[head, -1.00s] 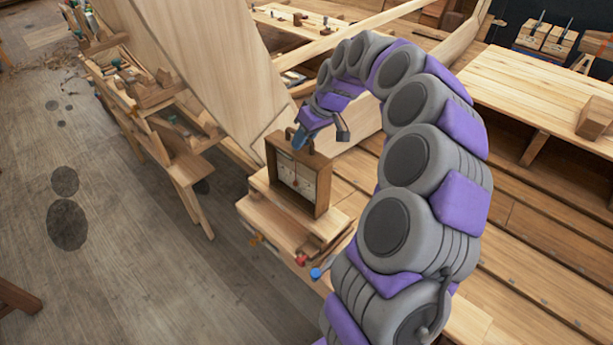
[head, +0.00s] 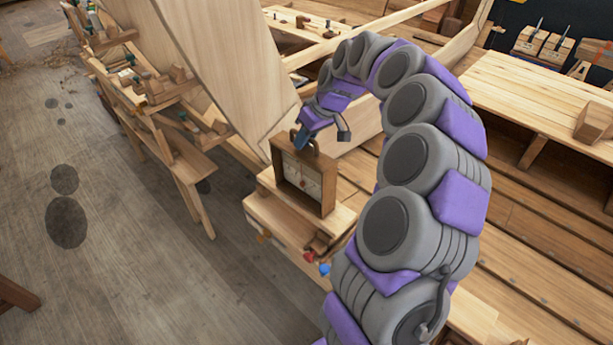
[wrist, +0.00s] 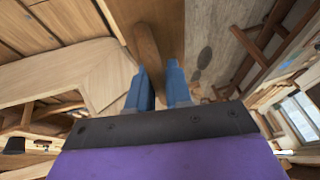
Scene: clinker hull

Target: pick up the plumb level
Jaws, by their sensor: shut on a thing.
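The plumb level (head: 303,183) is a brown wooden frame with a pale face, a small dial and a handle on top. In the head view it stands upright on a light wooden box, and I see no clear gap beneath it. My gripper (head: 301,140) is at its top, shut on the handle. In the wrist view the two blue fingertips of my gripper (wrist: 159,82) sit on either side of the brown handle bar (wrist: 147,45). The fingers' exact contact with the handle is partly hidden in the head view.
The light wooden box (head: 262,207) has red and blue knobs near its front right. The curved planked hull (head: 225,75) rises just behind. A bench with tools (head: 180,158) stands at left. The grey floor (head: 110,240) at left is largely open.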

